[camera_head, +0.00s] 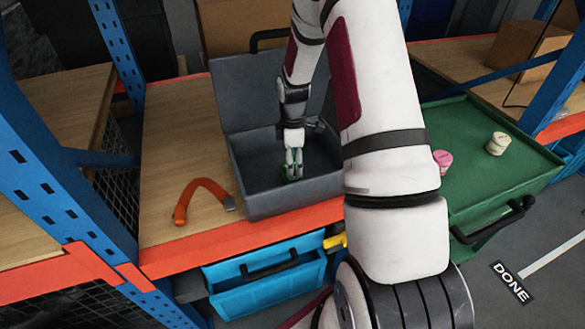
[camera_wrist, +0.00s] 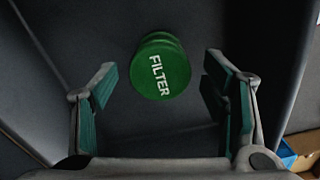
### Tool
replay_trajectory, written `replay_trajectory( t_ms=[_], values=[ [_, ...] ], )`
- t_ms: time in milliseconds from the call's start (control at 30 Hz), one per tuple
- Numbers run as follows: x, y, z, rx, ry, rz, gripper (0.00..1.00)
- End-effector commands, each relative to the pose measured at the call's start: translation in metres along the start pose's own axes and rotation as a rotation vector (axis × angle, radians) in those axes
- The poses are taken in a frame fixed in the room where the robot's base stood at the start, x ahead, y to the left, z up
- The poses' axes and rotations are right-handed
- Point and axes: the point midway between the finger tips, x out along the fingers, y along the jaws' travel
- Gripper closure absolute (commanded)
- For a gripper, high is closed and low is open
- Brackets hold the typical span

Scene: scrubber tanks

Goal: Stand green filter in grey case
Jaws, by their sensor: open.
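The green filter (camera_wrist: 160,66) is a round cylinder with FILTER in white on its top. In the wrist view it stands on the floor of the grey case (camera_head: 285,207), just beyond my open fingers. My gripper (camera_head: 292,172) is inside the case, pointing down. In the wrist view its two green-padded fingers (camera_wrist: 166,97) are wide apart, with clear gaps to the filter on both sides. In the head view the filter is mostly hidden by my gripper; a little green shows at the fingertips. The case lid is open, leaning back.
An orange curved handle-like piece (camera_head: 203,197) lies on the wooden shelf left of the case. A green cart tray (camera_head: 500,178) at right bears a pink canister (camera_head: 443,160) and a cream canister (camera_head: 497,144). A blue bin (camera_head: 265,282) is below the shelf edge. Blue rack posts stand left.

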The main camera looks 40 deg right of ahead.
Motion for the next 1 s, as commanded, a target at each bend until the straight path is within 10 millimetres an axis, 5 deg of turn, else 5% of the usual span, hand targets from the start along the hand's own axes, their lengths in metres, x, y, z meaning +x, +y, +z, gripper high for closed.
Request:
replay_trajectory(
  t_ms=[233,633,833,1000],
  values=[
    [-0.052,0.001,0.000,0.000,0.000,0.004,0.32],
    [-0.098,-0.005,-0.006,0.024,-0.002,0.017,0.32],
    [-0.161,-0.033,-0.027,0.151,-0.002,0.083,0.32],
    [-0.222,-0.078,-0.046,0.311,0.027,0.154,0.32]
  ],
)
